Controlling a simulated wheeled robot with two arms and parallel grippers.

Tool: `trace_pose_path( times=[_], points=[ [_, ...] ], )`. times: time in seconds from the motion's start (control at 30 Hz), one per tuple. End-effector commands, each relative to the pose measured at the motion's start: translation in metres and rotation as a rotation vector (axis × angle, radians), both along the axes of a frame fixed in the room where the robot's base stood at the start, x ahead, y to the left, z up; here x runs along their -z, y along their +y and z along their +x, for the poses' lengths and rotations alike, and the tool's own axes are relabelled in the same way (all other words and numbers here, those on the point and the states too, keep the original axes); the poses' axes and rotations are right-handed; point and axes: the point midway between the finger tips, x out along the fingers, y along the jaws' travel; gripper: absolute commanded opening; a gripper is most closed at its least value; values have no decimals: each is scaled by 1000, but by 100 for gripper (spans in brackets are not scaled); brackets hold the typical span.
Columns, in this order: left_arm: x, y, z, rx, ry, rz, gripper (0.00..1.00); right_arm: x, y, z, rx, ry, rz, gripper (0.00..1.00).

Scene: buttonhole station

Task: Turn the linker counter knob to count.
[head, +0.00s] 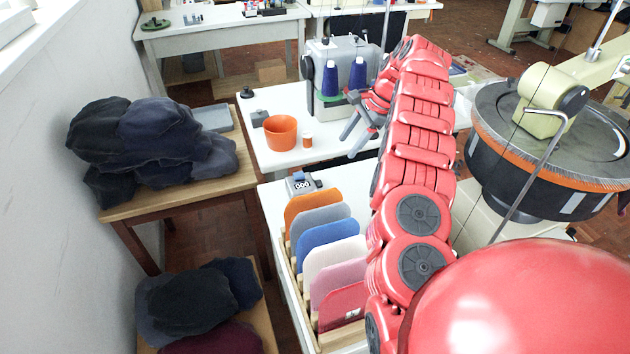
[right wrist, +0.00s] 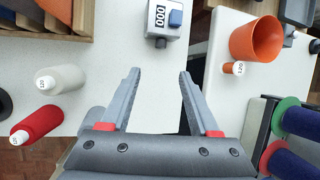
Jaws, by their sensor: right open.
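The linker counter (head: 300,183) is a small grey box at the far end of the row of coloured panels, its display reading 000. My right gripper (head: 351,146) is open and empty. In the right wrist view its fingertips (right wrist: 158,73) point toward the counter and stand apart from it. How the knob is set I cannot tell. My left gripper is not in view.
An orange cup (head: 281,133) and a small orange spool (head: 308,141) stand on the far white table, near a grey machine with blue cones (head: 331,79). Coloured panels (head: 328,248) stand in a wooden rack. White and red cones (right wrist: 60,80) lie left of my gripper in the wrist view.

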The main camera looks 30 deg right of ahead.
Motion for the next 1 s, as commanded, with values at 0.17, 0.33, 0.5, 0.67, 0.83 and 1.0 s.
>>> trace_pose_path(
  times=[0.17, 0.33, 0.5, 0.67, 0.83, 1.0],
  points=[
    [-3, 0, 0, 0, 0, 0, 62, 33, 13, 10, -3, 4, 0, 62],
    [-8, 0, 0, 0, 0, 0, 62, 71, 26, 22, -2, 2, -4, 62],
    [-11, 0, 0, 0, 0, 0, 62, 108, 38, 32, -2, 3, -6, 62],
    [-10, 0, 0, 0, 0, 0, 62, 132, 44, 41, -1, -2, -10, 62],
    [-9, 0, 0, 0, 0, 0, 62, 143, 50, 45, -1, -2, -8, 62],
    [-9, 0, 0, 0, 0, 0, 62, 145, 51, 46, 0, -4, -7, 62]
  ],
)
